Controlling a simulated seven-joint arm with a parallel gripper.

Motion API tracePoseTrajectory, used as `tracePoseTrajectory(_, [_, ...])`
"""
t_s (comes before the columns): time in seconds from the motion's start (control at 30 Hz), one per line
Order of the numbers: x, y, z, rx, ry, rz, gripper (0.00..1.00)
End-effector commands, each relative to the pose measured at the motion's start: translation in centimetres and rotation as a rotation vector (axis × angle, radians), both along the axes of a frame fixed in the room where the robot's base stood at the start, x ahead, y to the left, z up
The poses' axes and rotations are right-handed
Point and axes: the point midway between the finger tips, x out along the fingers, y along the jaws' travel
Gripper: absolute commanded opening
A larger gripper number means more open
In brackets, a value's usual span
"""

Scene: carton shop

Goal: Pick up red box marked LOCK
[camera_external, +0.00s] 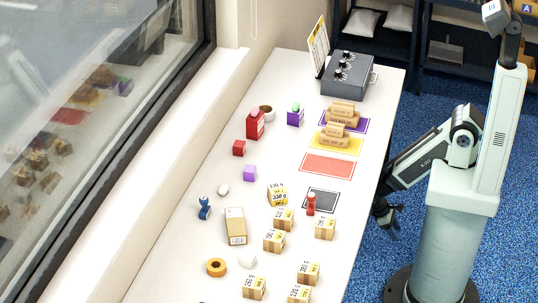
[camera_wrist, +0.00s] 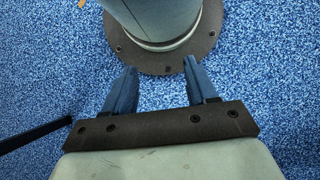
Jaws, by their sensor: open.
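A small red box (camera_external: 239,148) stands on the white table towards its window side. Its marking is too small to read. A larger red container (camera_external: 255,125) with a pale label stands just behind it, and its lettering is also unreadable, so I cannot tell which bears LOCK. My gripper (camera_external: 388,218) hangs low beyond the table's right edge, far from both. The wrist view shows its two blue fingers (camera_wrist: 160,68) apart with nothing between them, over blue carpet and my base. No red box shows in the wrist view.
Purple, yellow, red (camera_external: 327,165) and dark mats lie along the right side; brown packages lie on two. A grey control box (camera_external: 345,75) stands at the back.

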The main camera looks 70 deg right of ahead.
Motion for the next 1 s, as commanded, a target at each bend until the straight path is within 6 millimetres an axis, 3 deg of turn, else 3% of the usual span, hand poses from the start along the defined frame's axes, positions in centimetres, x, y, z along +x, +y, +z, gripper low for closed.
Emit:
tracePoseTrajectory(0.13, [0.0,0.0,0.0,0.000,0.000,0.000,0.70])
tracePoseTrajectory(0.37, [0.1,0.0,-0.1,0.000,-0.001,0.001,0.70])
tracePoseTrajectory(0.57, [2.5,1.4,-1.4,-0.003,-0.038,0.035,0.70])
tracePoseTrajectory(0.77, [7.7,5.3,-3.8,-0.003,-0.125,0.102,0.70])
tracePoseTrajectory(1.0, [13.2,12.0,-6.1,0.014,-0.232,0.181,0.70])
